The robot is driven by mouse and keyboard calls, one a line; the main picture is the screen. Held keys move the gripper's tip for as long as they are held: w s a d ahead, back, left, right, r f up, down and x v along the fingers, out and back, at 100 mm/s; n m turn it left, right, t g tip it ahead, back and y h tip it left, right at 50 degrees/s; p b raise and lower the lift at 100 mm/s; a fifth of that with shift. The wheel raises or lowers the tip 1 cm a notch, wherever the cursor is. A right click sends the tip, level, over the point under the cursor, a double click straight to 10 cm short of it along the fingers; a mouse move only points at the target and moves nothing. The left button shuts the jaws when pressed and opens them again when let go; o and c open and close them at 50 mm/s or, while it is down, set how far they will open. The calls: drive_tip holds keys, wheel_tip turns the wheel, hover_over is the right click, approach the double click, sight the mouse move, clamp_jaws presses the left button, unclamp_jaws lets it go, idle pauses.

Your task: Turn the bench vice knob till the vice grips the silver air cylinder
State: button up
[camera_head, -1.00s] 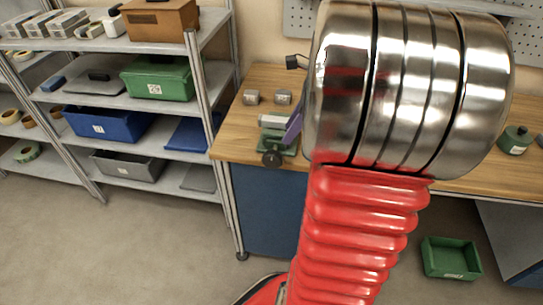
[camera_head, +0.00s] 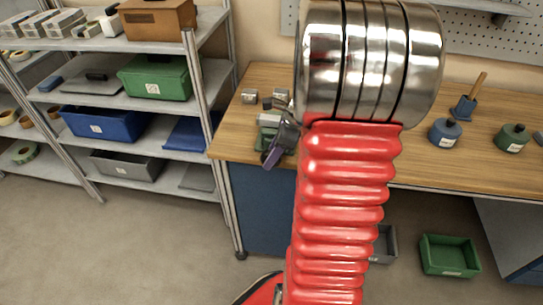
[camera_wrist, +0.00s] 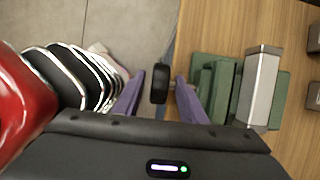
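The green bench vice (camera_wrist: 222,92) stands at the bench's front edge; it also shows in the head view (camera_head: 263,140). Its black knob (camera_wrist: 160,83) juts out past the edge. The silver air cylinder (camera_wrist: 261,88) sits in the vice between green parts; its pale top shows in the head view (camera_head: 269,119). I cannot tell whether both jaws touch it. My gripper (camera_wrist: 160,98) is open, its purple fingers on either side of the knob. A gap shows at the left finger; the right finger is close to the knob. In the head view my gripper (camera_head: 277,150) hides the knob.
Small grey blocks (camera_head: 249,96) lie on the wooden bench (camera_head: 400,163) behind the vice. A blue pot (camera_head: 445,132) and a green pot (camera_head: 513,138) stand farther right. A shelf rack (camera_head: 207,110) stands left of the bench. A green bin (camera_head: 448,255) is on the floor.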

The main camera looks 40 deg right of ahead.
drive_tip(key=shift+w+a+f, duration=0.1)
drive_tip(key=shift+w+f, duration=0.05)
drive_tip(key=shift+f, duration=0.35)
drive_tip(key=shift+c, duration=0.7)
clamp_jaws()
drive_tip(key=shift+d, duration=0.2)
drive_tip(key=shift+a, duration=0.1)
